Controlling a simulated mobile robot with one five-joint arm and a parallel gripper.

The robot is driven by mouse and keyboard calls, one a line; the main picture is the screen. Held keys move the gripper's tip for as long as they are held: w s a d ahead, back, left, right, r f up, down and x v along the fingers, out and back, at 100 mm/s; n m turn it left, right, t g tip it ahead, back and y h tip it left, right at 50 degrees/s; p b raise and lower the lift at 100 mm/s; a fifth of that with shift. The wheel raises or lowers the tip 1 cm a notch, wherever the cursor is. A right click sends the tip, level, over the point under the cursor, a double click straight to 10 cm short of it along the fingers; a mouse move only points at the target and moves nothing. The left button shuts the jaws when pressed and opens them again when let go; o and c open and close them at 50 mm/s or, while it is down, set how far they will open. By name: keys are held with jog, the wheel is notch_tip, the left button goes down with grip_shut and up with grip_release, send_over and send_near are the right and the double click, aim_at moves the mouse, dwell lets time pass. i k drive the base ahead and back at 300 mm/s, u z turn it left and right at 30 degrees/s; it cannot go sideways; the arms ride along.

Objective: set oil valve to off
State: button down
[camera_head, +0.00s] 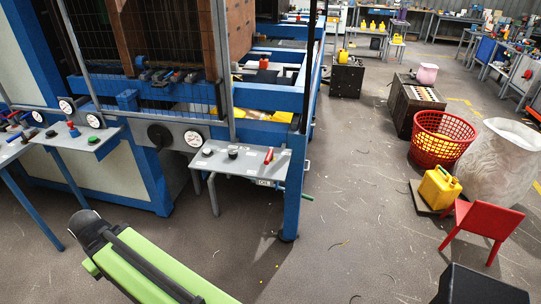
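A grey metal shelf (235,166) sticks out from the front of the blue machine at the centre left. A small red lever (268,156) stands up near its right end. A small white label (264,182) is on the shelf's front edge below it; its text is too small to read surely. I take this lever as the oil valve, but cannot tell its setting. Two dark knobs stand on the same shelf. My green arm with a dark joint shows at the lower left, apart from the shelf. No gripper fingers show.
A second shelf (75,141) with knobs stands farther left, with round gauges behind it. A green crank handle (307,198) juts from the blue post. A yellow jerry can (439,188), red basket (443,136) and red chair (481,226) stand at right. The floor between is open.

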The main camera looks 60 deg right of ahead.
aim_at(269, 157)
jog(key=z, duration=0.15)
jog(key=i, duration=1)
jog(key=u, duration=0.05)
